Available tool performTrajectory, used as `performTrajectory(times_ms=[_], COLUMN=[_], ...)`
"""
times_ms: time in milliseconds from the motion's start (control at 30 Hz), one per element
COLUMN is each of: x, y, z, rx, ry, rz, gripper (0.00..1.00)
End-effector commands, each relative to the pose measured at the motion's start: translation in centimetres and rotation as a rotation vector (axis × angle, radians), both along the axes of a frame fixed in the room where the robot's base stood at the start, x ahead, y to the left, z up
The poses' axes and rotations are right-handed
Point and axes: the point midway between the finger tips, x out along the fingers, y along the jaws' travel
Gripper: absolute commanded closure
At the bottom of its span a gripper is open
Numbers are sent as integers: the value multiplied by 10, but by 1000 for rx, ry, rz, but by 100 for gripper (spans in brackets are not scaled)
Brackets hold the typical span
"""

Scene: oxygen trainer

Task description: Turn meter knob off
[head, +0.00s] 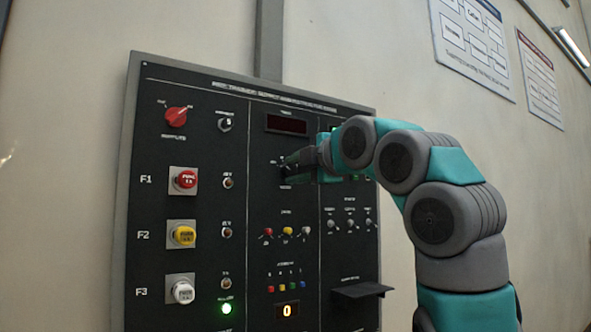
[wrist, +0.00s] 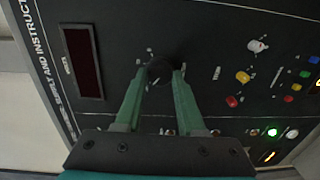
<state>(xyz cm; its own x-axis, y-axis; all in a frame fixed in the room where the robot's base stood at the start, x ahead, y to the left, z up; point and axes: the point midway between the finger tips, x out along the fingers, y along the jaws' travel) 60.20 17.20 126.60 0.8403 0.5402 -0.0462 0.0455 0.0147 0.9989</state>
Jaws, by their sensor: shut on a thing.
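The black meter knob (wrist: 160,67) sits on the dark panel, below the dark display window in the head view. My gripper (wrist: 160,78) is shut on the knob, with one green finger on each side of it. In the head view my gripper (head: 297,160) reaches in from the right and covers most of the knob. The knob's pointer setting is too small and dim to read.
The control panel (head: 210,270) carries a red rotary switch (head: 176,117), red, yellow and white buttons at left, and small coloured toggles (head: 287,231) below my gripper. A black shelf (head: 358,290) juts out at lower right. A green lamp (head: 226,309) is lit.

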Motion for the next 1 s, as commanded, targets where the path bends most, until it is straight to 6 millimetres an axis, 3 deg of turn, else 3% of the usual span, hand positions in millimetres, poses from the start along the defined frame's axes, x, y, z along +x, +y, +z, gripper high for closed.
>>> performTrajectory(times_ms=[767,800,1000], x=[0,0,0], y=[1,1,1], z=[-2,-2,-1], rx=[-80,-80,-79], ry=[-51,-51,-51], rz=[2,2,1], gripper=[100,57,35])
